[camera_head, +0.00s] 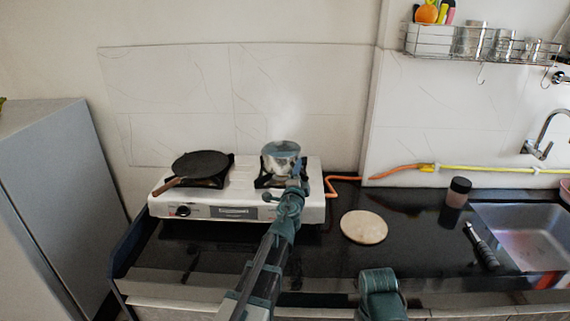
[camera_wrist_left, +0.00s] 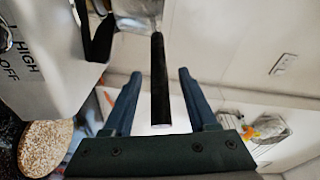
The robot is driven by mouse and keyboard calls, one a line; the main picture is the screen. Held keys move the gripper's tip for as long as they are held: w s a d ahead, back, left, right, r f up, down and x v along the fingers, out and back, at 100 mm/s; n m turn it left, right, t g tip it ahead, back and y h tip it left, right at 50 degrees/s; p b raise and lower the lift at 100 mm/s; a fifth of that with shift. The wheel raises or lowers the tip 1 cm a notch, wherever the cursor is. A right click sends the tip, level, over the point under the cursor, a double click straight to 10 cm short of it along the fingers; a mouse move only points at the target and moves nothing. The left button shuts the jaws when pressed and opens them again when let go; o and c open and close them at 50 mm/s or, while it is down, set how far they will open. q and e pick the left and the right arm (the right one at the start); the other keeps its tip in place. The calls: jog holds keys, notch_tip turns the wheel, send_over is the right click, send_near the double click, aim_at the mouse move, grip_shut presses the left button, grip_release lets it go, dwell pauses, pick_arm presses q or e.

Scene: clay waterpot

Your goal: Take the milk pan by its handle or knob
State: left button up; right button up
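The milk pan (camera_head: 282,148) is a small silvery pot on the right burner of the white gas stove. In the left wrist view its body (camera_wrist_left: 137,8) shows at the top edge. Its straight black handle (camera_wrist_left: 160,80) points back toward my palm. My left gripper (camera_head: 295,178) is at the pan's near side, and its arm hides the handle in the head view. In the left wrist view my left gripper (camera_wrist_left: 158,75) is open, with one finger on each side of the handle. Gaps show between the handle and both fingers.
A dark frying pan (camera_head: 202,164) sits on the left burner of the stove (camera_head: 312,208). A round wooden board (camera_head: 364,227), a dark-lidded jar (camera_head: 458,192) and a sink (camera_head: 520,225) are to the right. An orange hose (camera_head: 345,180) runs behind. Dark counter around the board is clear.

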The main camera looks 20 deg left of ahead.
pick_arm(q)
grip_shut()
dwell(1.2)
